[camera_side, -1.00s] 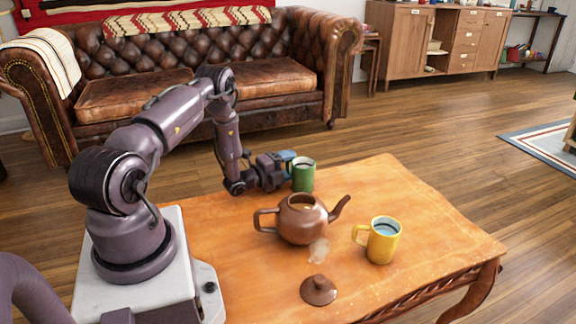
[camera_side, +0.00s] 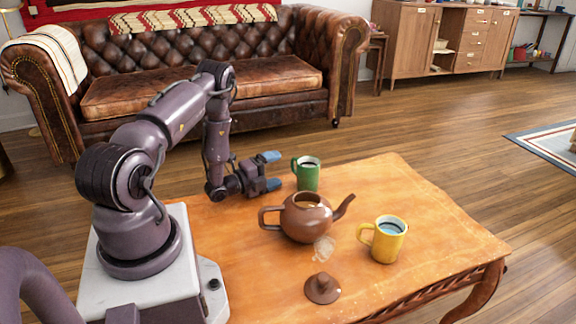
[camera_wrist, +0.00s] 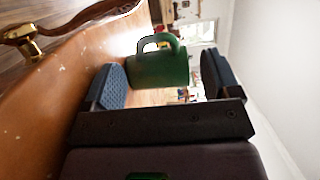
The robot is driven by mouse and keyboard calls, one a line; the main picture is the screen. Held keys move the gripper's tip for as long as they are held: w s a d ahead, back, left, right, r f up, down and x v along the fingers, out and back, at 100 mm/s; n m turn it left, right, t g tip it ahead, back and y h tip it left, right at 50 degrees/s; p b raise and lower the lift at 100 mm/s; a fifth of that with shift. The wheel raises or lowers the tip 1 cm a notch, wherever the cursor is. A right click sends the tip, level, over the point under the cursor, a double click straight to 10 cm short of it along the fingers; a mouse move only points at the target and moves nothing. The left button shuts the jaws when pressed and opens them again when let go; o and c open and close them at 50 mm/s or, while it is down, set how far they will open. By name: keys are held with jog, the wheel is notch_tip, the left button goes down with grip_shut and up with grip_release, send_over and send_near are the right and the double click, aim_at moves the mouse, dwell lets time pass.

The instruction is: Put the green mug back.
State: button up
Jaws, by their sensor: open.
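The green mug (camera_side: 307,176) stands upright on the wooden table, behind the brown teapot (camera_side: 306,218). It holds a dark liquid, and its handle points left toward my gripper. My gripper (camera_side: 272,171) is open and empty, just left of the mug and apart from it, with its blue fingers spread. In the wrist view the green mug (camera_wrist: 158,68) shows ahead, between and beyond the two fingers of my gripper (camera_wrist: 166,84), with its handle at the top.
A yellow mug (camera_side: 384,239) with liquid stands right of the teapot. The teapot's lid (camera_side: 322,288) lies at the front, with a pale wet-looking patch (camera_side: 323,248) behind it. The table's (camera_side: 430,215) right side is clear. A leather sofa (camera_side: 200,75) stands behind.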

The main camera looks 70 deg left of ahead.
jog(key=v, duration=0.5)
jog(key=shift+s+d, duration=0.1)
jog(key=shift+s, duration=0.05)
